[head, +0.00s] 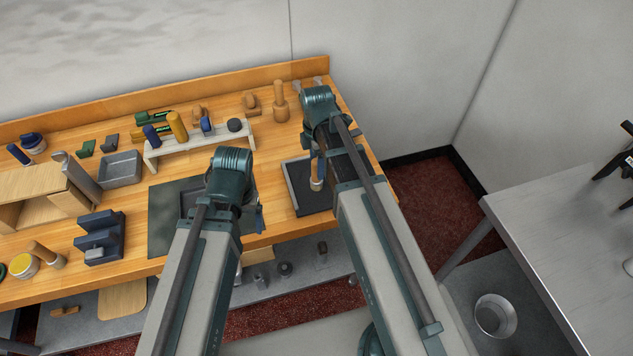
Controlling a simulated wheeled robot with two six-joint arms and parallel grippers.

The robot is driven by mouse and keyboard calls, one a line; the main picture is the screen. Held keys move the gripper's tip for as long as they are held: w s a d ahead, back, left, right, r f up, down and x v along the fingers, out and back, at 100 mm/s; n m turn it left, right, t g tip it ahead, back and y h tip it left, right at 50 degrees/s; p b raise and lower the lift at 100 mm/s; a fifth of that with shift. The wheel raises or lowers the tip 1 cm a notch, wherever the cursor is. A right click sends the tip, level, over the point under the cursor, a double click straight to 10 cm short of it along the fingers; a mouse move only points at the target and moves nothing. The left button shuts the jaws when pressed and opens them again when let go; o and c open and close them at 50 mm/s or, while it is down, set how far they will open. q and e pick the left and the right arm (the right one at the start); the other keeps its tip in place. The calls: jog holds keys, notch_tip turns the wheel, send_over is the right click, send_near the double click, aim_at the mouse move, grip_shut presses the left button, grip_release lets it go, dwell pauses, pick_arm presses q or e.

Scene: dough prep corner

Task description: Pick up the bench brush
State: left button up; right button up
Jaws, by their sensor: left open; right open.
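A small wooden-handled piece (317,176), which looks like the bench brush, shows in the dark shallow tray (297,190) at the right end of the wooden bench. Its far part is hidden by my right gripper, so I cannot tell its full shape. My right gripper (315,150) points down over the tray, open, right at this piece; I cannot tell whether they touch. My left gripper (232,192) is open over the dark mat (165,215), left of the tray; its fingers are mostly hidden behind its own wrist.
A pale wooden rack (205,143) with several handled tools stands behind the mat. A grey metal pan (121,170), a wooden box (35,190) and a dark blue block (100,238) are at left. Wooden pegs (280,103) stand at the back. A grey table (575,215) is at right.

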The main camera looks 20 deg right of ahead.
aim_at(316, 185)
notch_tip(316, 185, down, 3)
jog(key=shift+f+b, duration=0.1)
jog(key=shift+b, duration=0.95)
pick_arm(q)
notch_tip(316, 185, down, 3)
jog(key=shift+r, duration=0.1)
pick_arm(e)
jog(key=shift+c, duration=0.2)
grip_shut()
